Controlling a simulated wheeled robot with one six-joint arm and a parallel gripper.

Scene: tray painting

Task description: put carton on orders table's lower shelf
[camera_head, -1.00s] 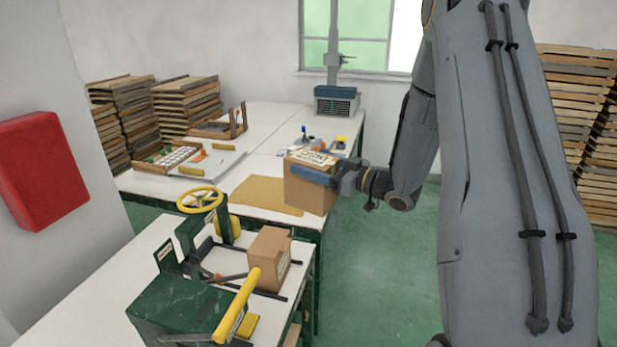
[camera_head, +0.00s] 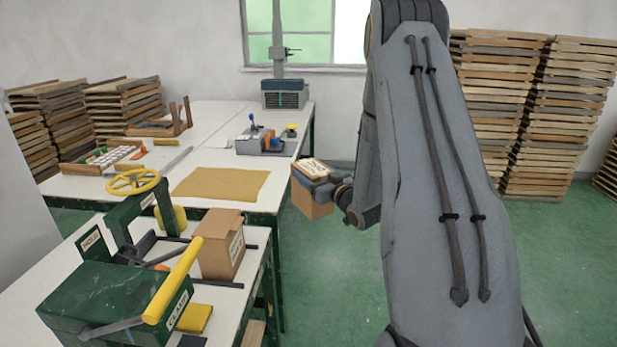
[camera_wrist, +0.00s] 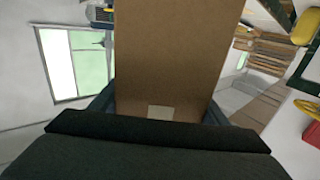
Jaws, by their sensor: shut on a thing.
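My gripper (camera_head: 314,185) is shut on a brown carton (camera_head: 311,206) with a printed label on top. It holds the carton in the air over the green floor, just right of the far white table (camera_head: 225,156). The carton looks slightly tilted. In the wrist view, the carton (camera_wrist: 168,55) fills the upper middle beyond the dark gripper body. A second brown carton (camera_head: 219,246) stands on the near white table (camera_head: 55,262), inside a green and yellow press. I cannot tell which table is the orders table; the far table's lower part is mostly hidden.
The near table's green press (camera_head: 115,305) has a yellow handle and a yellow wheel. A tan mat (camera_head: 222,183) and a grey tool tray (camera_head: 265,147) lie on the far table. Stacked wooden trays (camera_head: 560,110) stand at the back right. Green floor right of the tables is open.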

